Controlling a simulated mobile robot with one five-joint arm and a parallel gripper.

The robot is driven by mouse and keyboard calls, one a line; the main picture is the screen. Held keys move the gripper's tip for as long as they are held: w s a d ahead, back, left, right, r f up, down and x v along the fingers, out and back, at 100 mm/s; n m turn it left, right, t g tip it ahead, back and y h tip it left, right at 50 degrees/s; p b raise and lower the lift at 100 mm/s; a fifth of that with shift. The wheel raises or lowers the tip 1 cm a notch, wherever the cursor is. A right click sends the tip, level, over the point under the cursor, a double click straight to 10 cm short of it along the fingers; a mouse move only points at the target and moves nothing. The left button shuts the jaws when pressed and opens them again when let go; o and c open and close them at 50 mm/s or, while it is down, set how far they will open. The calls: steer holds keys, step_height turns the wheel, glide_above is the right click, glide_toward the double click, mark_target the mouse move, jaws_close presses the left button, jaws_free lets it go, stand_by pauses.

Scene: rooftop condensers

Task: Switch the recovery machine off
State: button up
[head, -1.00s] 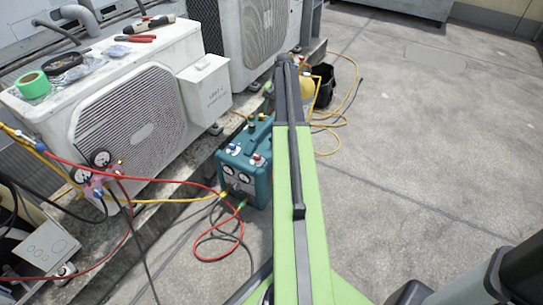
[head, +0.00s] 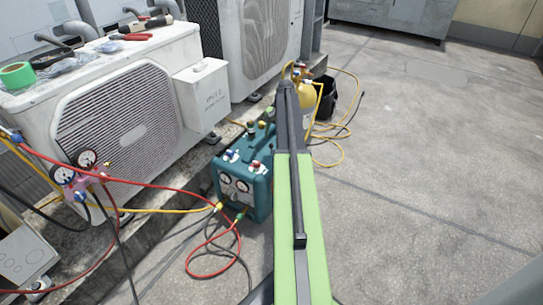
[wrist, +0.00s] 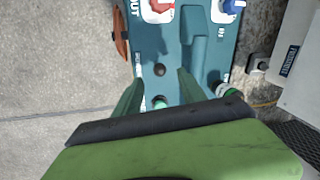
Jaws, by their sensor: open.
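The teal recovery machine (head: 243,180) stands on the ground beside the condenser, with two gauges on its front and coloured knobs on top. My green arm stretches forward just right of it and hides part of its right side. A red knob (wrist: 160,8) by the word OUT and a blue knob (wrist: 230,6) lie beyond the fingertips. Small dark round parts show between and ahead of the fingers. I cannot tell which part is the power switch.
A white condenser (head: 120,130) with a gauge manifold (head: 76,173) in front stands at left. Red and yellow hoses (head: 150,211) run to the machine. A yellow cylinder (head: 303,88) and black bucket (head: 328,98) stand behind. The concrete floor (head: 430,150) at right is mostly clear.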

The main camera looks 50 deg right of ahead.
mark_target(272, 145)
steer(key=f+b, duration=0.1)
steer(key=f, duration=0.1)
steer(key=f+b, duration=0.1)
steer(key=f, duration=0.1)
steer(key=w+f+b, duration=0.1)
steer(key=b, duration=0.1)
steer(key=shift+a+f, duration=0.2)
steer(key=shift+f, duration=0.2)
steer(key=shift+r, duration=0.1)
jaws_close()
